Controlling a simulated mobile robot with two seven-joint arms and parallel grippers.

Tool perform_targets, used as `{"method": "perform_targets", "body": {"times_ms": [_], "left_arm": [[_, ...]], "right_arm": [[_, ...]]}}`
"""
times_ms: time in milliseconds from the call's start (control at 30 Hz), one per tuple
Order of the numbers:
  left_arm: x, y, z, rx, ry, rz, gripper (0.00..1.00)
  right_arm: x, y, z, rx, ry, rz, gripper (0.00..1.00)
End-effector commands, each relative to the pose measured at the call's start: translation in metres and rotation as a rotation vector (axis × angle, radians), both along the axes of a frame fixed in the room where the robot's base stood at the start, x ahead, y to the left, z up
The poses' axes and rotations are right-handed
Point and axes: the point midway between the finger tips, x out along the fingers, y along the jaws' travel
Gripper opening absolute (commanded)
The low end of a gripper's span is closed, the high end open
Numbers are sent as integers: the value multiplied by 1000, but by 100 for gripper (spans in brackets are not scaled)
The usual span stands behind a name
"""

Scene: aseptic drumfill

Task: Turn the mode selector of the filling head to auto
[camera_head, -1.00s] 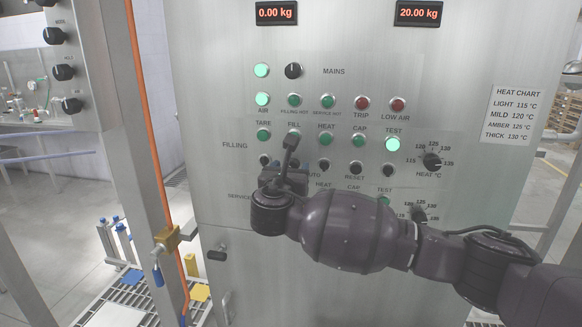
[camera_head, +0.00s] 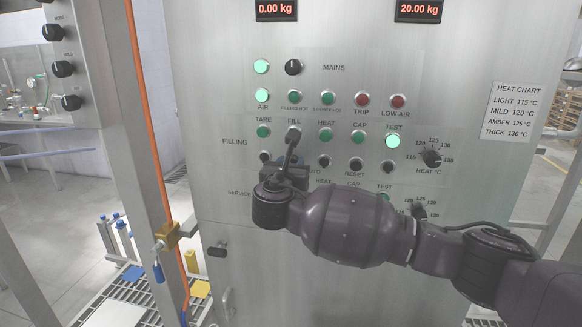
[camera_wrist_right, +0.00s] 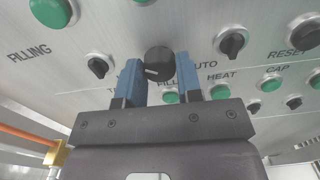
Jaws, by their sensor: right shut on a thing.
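The mode selector, a black round knob (camera_wrist_right: 158,58), is in the filling row of the steel panel, with the partly covered word AUTO to its right in the wrist view. A short white mark shows on its face, on the lower left. My right gripper (camera_wrist_right: 158,80) has its two blue fingers on either side of the knob and is shut on it. In the head view my right gripper (camera_head: 288,170) and wrist cover the knob, below the FILL lamp. My left gripper is not in view.
Lamps include a lit green TEST lamp (camera_head: 393,141). A heat dial (camera_head: 432,158) is farther right. A steel post with an orange hose (camera_head: 150,120) stands left.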

Motion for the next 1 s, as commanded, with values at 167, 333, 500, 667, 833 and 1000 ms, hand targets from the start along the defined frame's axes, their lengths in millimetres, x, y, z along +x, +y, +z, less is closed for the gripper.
{"method": "perform_targets", "body": {"times_ms": [167, 333, 500, 667, 833, 1000], "left_arm": [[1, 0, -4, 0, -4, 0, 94], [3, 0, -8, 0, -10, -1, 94], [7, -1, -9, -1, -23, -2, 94], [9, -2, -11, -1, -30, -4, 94], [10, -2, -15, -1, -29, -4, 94], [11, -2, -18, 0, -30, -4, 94]], "right_arm": [[0, 0, -1, 74, -13, 1, 9], [0, 1, -2, 197, -36, 0, 9], [0, 1, -3, 351, -66, 0, 9], [0, 1, -2, 501, -96, 0, 9], [0, 1, -2, 659, -126, -1, 9], [0, 1, -2, 818, -158, -1, 9]]}}
